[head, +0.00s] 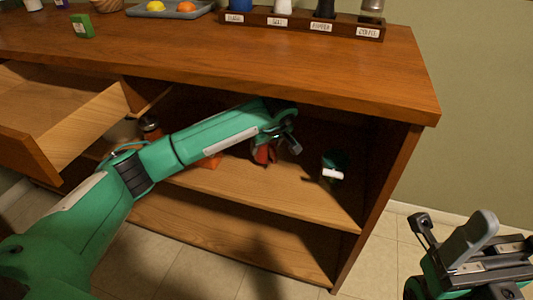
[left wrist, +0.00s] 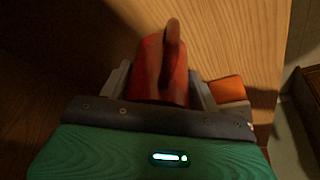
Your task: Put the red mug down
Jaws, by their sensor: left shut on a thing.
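The red mug (head: 262,155) is inside the open cabinet, over the upper shelf (head: 293,186). My left gripper (head: 280,140) reaches in from the left and is shut on it. My arm and gripper hide part of the mug in the head view. I cannot tell whether its base touches the shelf. My right gripper (head: 465,245) is outside the cabinet at the lower right, empty; its finger gap is unclear.
A dark green mug-like thing (head: 335,165) stands right of the red mug. An orange thing (head: 210,161) and a dark-topped jar (head: 150,127) are left, partly behind my arm. An open drawer (head: 75,130) juts out at left. The counter (head: 250,50) overhangs the shelf.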

